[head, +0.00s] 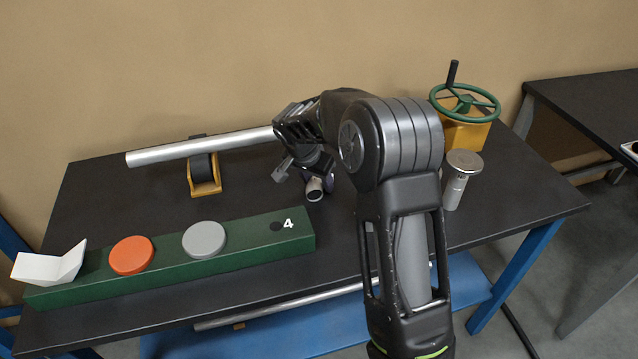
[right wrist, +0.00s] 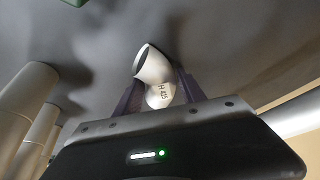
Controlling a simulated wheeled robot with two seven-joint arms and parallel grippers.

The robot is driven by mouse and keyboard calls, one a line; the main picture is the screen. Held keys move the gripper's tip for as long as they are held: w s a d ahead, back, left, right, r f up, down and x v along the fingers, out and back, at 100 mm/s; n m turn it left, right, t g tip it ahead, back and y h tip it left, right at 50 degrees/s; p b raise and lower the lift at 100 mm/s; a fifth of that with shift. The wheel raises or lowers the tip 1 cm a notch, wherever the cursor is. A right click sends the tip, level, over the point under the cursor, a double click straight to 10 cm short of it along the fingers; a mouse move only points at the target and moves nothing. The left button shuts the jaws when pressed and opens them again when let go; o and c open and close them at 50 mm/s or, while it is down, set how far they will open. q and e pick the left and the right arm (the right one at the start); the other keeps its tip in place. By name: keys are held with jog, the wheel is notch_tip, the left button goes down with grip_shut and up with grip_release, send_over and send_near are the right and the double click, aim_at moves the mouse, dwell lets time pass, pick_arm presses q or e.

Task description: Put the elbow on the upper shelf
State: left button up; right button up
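The elbow is a short, bent white pipe piece with a dark open end and small printed letters. It shows in the right wrist view (right wrist: 155,75), and its pale round end shows in the head view (head: 314,189), low over the black tabletop. My right gripper (head: 318,178) has one finger on each side of the elbow, and in the right wrist view (right wrist: 160,88) both fingers appear to touch it. I cannot tell whether the elbow is resting on the tabletop. No shelf above the tabletop is in view. My left gripper is not in view.
The black table (head: 110,200) carries a green block (head: 180,258) with discs, a long grey pipe (head: 205,147) on a yellow roller stand (head: 205,185), a grey post (head: 460,175) and a green handwheel (head: 465,103). A blue lower shelf (head: 270,335) is below; another table (head: 590,105) stands right.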

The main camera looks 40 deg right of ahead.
grip_shut()
jog(key=shift+r, duration=0.1)
dwell(0.4)
notch_tip(320, 180, up, 10)
jog(key=shift+f+b, duration=0.1)
jog(key=shift+b, duration=0.5)
